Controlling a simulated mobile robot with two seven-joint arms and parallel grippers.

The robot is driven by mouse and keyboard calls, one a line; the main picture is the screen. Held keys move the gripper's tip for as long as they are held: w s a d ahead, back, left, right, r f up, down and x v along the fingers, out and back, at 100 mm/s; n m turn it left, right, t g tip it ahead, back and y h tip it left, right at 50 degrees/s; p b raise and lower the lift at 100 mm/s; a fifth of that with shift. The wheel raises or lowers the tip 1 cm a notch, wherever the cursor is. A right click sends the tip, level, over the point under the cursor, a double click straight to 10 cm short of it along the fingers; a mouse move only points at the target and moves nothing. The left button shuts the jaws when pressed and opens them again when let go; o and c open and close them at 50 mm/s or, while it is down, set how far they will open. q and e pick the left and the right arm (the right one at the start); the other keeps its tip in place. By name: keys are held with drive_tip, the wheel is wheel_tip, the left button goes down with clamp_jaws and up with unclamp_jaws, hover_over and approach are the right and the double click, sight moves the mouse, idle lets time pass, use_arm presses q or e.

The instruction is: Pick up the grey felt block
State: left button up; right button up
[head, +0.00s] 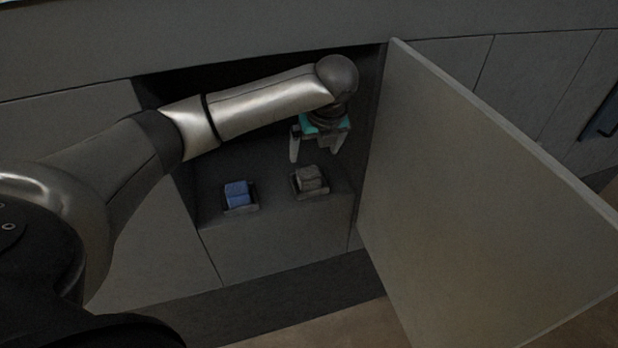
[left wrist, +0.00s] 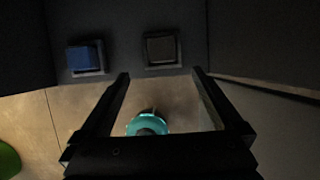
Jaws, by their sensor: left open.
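The grey felt block (head: 309,178) sits in a small dark holder on the floor of the open compartment in the head view. It also shows at the top of the left wrist view (left wrist: 160,48). My left gripper (head: 315,157) is inside the compartment, above the grey block and apart from it. Its two fingers are spread with nothing between them. In the left wrist view the left gripper (left wrist: 160,76) has the grey block beyond its fingertips. My right gripper is in neither view.
A blue block (head: 237,194) sits in a similar holder to the left of the grey one, also in the left wrist view (left wrist: 84,57). A large open door panel (head: 480,200) stands on the right. Compartment walls flank the left gripper, and a cabinet top edge runs above.

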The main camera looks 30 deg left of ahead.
use_arm(q)
approach(309, 172)
drive_tip(key=shift+a+f, duration=0.15)
drive_tip(key=shift+f, duration=0.35)
drive_tip(key=shift+a+f, duration=0.2)
drive_tip(key=shift+f, duration=0.35)
drive_tip(key=shift+x, duration=3.3)
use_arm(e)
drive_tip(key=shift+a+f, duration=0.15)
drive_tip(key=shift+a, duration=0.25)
use_arm(q)
drive_tip(key=shift+w+d, duration=0.1)
drive_tip(key=shift+w, duration=0.1)
drive_tip(key=shift+c, duration=0.2)
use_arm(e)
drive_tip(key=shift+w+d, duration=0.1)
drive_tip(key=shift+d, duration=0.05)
use_arm(q)
drive_tip(key=shift+r, duration=0.1)
drive_tip(key=shift+c, duration=0.8)
drive_tip(key=c, duration=1.2)
drive_tip(key=shift+o, duration=0.2)
drive_tip(key=shift+r, duration=0.1)
